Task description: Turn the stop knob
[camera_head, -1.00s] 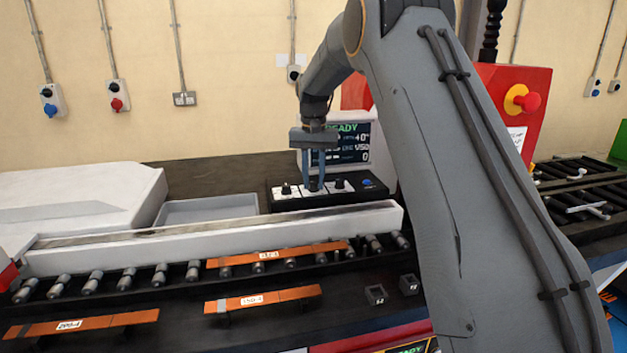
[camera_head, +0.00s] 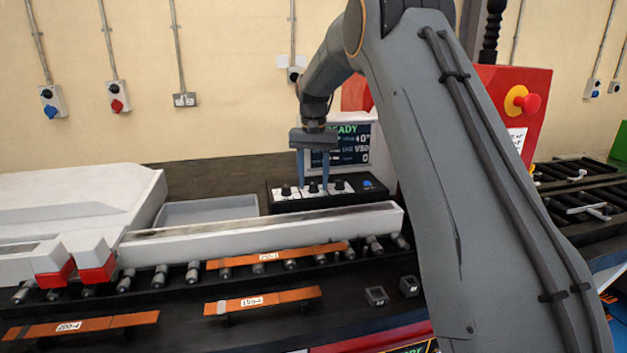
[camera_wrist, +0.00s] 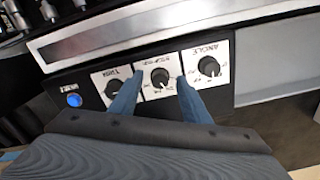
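The stop knob (camera_wrist: 160,77) is the middle of three black knobs on the control panel, on a white dial plate; it also shows in the head view (camera_head: 313,187). My gripper (camera_wrist: 160,84) is open, its two blue fingers spread with one tip on either side of the stop knob and gaps between. In the head view my gripper (camera_head: 313,180) points down over the panel. The angle knob (camera_wrist: 209,67) and the trim knob (camera_wrist: 114,89) flank the stop knob. The knob's exact pointer setting is too small to read.
A display (camera_head: 347,146) reading READY stands behind the panel. A blue button (camera_wrist: 74,100) sits at the panel's end. A long white beam (camera_head: 260,229) runs in front. Copper bars (camera_head: 262,300) lie nearer. A grey tray (camera_head: 207,210) is left of the panel.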

